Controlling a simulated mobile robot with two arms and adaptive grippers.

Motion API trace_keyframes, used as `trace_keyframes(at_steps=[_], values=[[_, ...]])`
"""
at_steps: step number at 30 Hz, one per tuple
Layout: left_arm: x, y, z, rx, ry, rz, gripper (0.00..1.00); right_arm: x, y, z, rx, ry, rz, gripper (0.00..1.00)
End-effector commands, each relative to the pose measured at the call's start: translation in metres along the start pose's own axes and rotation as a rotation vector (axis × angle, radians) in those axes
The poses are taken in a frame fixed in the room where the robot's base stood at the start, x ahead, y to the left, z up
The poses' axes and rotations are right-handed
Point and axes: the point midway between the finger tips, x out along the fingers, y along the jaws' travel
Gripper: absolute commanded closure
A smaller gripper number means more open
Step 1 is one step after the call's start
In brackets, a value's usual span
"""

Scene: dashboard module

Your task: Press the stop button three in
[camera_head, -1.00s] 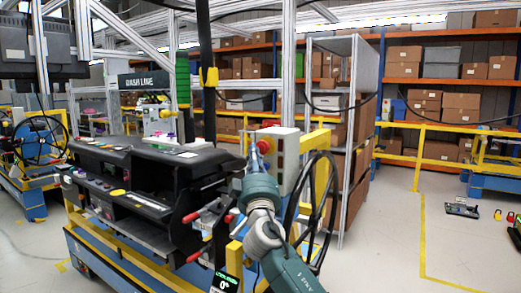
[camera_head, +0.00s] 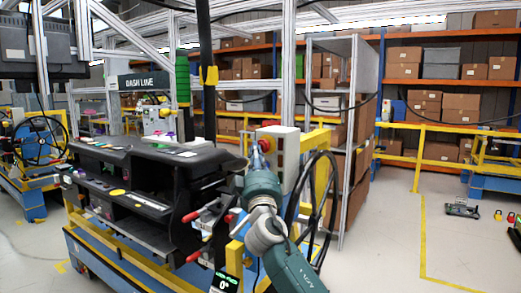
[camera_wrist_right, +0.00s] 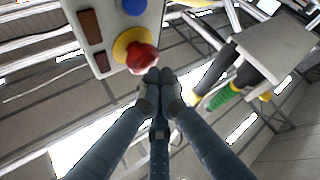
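The stop button is a red mushroom button (camera_wrist_right: 141,57) on a yellow ring, on the face of a pale grey control box (camera_wrist_right: 118,28) in the right wrist view. In the head view the box (camera_head: 288,140) stands on a post right of the dashboard, and part of the red button (camera_head: 264,145) shows beside my gripper. My right gripper (camera_wrist_right: 159,76) has its fingers together and empty, their tips right beside the red button. I cannot tell whether they touch it. In the head view the right gripper (camera_head: 257,160) partly hides the box face. My left gripper is not in view.
The black dashboard module (camera_head: 150,165) sits on a blue and yellow cart to the left. A black steering wheel (camera_head: 318,205) is close to my right arm. A blue button (camera_wrist_right: 134,6) is on the same box. Open floor (camera_head: 385,225) lies to the right.

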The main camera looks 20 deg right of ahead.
Motion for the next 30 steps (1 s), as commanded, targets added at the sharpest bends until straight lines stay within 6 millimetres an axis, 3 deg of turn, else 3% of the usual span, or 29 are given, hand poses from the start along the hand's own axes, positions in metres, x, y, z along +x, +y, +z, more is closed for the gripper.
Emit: trace_keyframes(at_steps=[30], values=[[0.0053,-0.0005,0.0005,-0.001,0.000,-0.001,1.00,0.0059,0.0023,0.0057,0.001,-0.001,0.000,1.00]])
